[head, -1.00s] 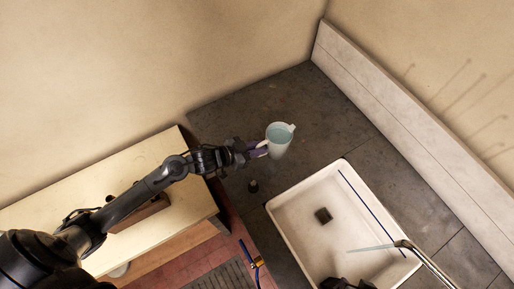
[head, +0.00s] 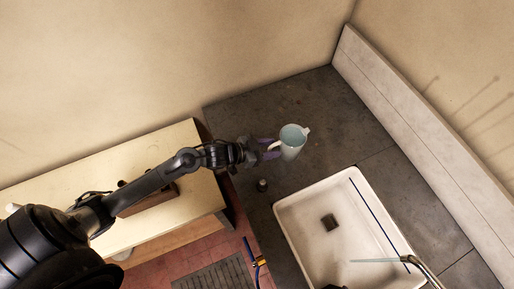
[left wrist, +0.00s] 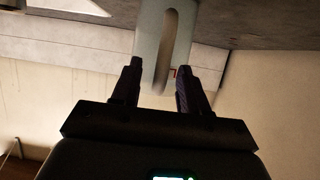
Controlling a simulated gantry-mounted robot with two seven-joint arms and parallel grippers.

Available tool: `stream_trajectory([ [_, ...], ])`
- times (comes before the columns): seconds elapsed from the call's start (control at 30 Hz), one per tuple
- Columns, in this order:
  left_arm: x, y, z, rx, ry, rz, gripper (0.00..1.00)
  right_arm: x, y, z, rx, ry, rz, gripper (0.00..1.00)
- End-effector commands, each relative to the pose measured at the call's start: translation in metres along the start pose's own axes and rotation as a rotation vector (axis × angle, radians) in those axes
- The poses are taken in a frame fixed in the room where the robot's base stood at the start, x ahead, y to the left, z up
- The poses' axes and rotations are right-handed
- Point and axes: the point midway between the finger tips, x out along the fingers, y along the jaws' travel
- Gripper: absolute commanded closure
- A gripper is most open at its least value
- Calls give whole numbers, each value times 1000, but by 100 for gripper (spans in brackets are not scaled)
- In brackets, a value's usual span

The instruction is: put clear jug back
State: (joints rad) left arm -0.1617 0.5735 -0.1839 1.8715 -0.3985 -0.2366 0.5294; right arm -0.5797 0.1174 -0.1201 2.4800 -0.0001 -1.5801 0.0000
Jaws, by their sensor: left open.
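The clear jug (head: 292,142), pale and translucent with a bluish inside, stands upright on the dark grey counter behind the sink. Its spout points right and its handle points left towards my left gripper. My left gripper (head: 268,149) is open at the handle side, its two purple-grey fingers apart. In the left wrist view the jug (left wrist: 148,42) is ahead of the left gripper (left wrist: 160,80), with the looped handle in line with the gap between the fingers. I cannot tell whether a finger touches the handle. My right gripper is not in view.
A white sink (head: 310,235) with a metal tap (head: 425,271) lies in front of the jug. A small dark bottle (head: 262,185) stands on the counter near the sink. A wooden bench (head: 150,165) is under my left arm. The counter behind the jug is clear.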

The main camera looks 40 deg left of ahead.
Motion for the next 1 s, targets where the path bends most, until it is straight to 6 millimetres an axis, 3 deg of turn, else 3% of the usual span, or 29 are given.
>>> stream_trajectory([
  [0.6,-92,1,1,1,-4,2,56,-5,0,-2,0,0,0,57],
  [0.8,-110,0,1,-1,-2,0,56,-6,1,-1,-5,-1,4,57],
  [1.0,-115,2,4,-1,-27,-48,56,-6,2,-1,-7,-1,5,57],
])
